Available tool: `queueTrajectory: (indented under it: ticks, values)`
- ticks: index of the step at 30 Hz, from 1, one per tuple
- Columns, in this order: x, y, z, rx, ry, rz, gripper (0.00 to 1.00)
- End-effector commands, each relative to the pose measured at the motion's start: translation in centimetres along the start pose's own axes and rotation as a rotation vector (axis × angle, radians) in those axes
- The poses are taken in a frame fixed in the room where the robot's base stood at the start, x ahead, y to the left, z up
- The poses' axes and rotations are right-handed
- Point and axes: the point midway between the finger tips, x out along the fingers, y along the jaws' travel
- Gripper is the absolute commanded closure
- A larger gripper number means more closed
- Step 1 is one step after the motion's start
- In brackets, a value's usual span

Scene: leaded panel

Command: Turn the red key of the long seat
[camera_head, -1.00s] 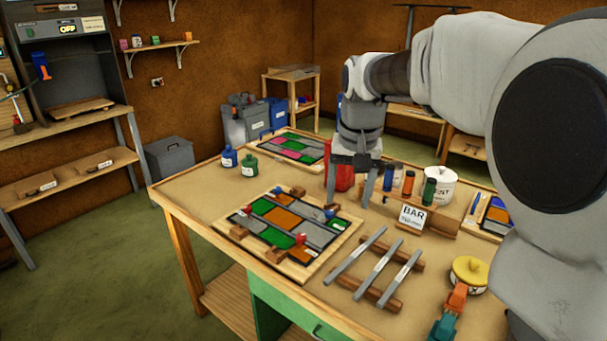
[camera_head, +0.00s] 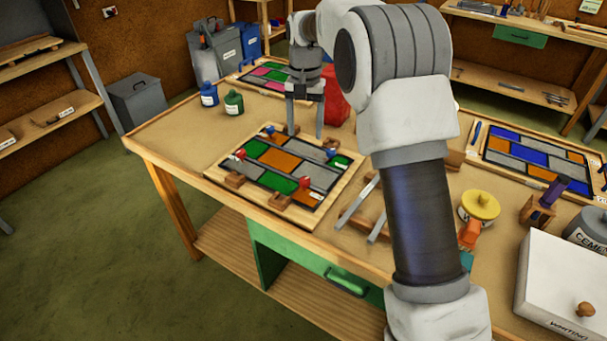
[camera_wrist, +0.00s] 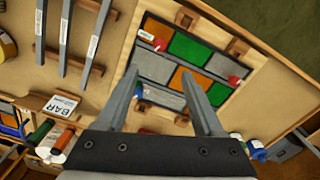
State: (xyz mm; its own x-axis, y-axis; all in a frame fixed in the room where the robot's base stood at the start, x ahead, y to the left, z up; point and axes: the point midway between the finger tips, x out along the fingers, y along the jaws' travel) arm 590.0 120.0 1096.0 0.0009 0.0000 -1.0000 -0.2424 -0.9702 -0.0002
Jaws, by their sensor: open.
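The leaded panel (camera_head: 268,160) lies in a wooden frame on the bench, with green, orange and grey panes. One red key (camera_head: 240,154) is at its left side; another red key (camera_head: 305,182) is near its front edge. In the wrist view the red keys show at the panel's top left (camera_wrist: 159,44) and right (camera_wrist: 234,81). Blue keys (camera_head: 331,153) sit at other edges. I cannot tell which red key belongs to the long seat. My gripper (camera_head: 305,133) is open and empty, pointing down above the panel's back edge, apart from both red keys. Its fingers (camera_wrist: 161,75) hide part of the panel.
Wooden blocks (camera_head: 279,201) sit around the panel frame. Metal bars (camera_head: 357,204) lie to its right, partly behind my arm. Blue (camera_head: 209,94) and green (camera_head: 233,102) bottles stand behind left. A second panel (camera_head: 540,158) lies at right. The bench's left end is clear.

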Motion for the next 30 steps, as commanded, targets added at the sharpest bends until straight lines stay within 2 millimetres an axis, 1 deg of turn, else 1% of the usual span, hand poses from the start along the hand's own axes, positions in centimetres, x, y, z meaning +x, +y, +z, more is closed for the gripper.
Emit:
queueTrajectory:
  ticks: [12, 18, 21, 24, 30]
  values:
    - [8.8, 0.1, 0.1, -0.001, -0.005, 0.002, 0.31]
    - [12.9, 0.1, 0.2, -0.001, -0.005, 0.002, 0.31]
    - [14.4, 0.1, 0.1, -0.001, -0.004, 0.002, 0.31]
    - [15.4, 0.1, 0.1, -0.001, -0.002, 0.001, 0.31]
    - [16.3, 0.1, 0.1, -0.001, -0.001, 0.0, 0.31]
